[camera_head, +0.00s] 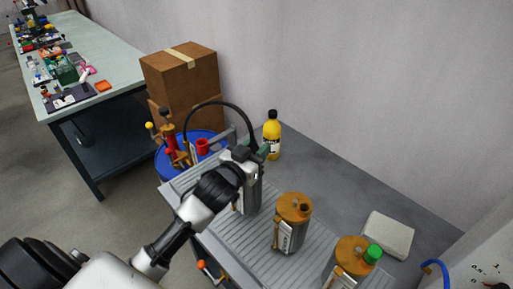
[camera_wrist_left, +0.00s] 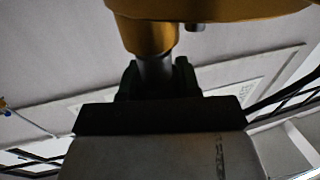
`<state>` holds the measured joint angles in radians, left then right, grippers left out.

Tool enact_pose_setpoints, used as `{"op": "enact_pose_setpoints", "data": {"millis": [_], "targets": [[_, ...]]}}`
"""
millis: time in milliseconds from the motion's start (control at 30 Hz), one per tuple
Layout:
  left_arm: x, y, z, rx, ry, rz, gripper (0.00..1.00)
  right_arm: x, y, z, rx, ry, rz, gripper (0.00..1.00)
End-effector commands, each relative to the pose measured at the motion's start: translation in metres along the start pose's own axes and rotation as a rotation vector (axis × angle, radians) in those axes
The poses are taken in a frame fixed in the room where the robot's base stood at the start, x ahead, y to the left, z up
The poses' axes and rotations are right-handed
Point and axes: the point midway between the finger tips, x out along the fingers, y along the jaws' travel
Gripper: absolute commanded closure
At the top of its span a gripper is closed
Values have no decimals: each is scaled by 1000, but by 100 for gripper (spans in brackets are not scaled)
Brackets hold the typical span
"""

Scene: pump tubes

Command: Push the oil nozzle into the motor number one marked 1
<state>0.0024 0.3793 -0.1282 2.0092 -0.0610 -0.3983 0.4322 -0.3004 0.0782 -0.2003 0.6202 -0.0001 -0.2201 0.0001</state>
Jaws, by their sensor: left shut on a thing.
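My left gripper (camera_head: 258,154) is over the leftmost motor (camera_head: 249,197), a grey cylinder whose top it hides in the head view. In the left wrist view the dark fingers (camera_wrist_left: 156,78) are shut on the oil nozzle (camera_wrist_left: 155,68), a grey metal rod. The rod meets a round yellow-orange collar (camera_wrist_left: 148,36) beside a wide orange disc (camera_wrist_left: 215,9); I cannot tell how deep it sits. A black hose (camera_head: 213,103) arcs from the pump side to the gripper. A second motor (camera_head: 287,235) and third motor (camera_head: 346,262) have orange tops. Their number marks are unreadable. My right gripper is not seen.
The motors stand on a ribbed grey tray (camera_head: 232,239). A blue drum (camera_head: 170,166) with a pump is behind my arm. A yellow bottle (camera_head: 272,138), white box (camera_head: 387,235) and cardboard boxes (camera_head: 182,80) stand near the wall. Bare grey surface lies behind the motors.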

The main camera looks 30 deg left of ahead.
Motion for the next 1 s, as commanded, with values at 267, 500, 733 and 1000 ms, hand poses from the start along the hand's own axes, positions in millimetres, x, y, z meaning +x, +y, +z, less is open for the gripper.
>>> {"op": "enact_pose_setpoints", "data": {"millis": [267, 500, 733, 1000], "targets": [[0, 0, 7, -1, -4, -1, 94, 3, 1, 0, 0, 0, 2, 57], [0, 0, 8, -1, -6, -1, 61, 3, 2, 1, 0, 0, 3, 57], [0, 0, 7, -1, -4, -1, 38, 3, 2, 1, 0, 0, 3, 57], [-4, 0, 8, -1, -5, -1, 38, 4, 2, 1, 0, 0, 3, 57]]}}
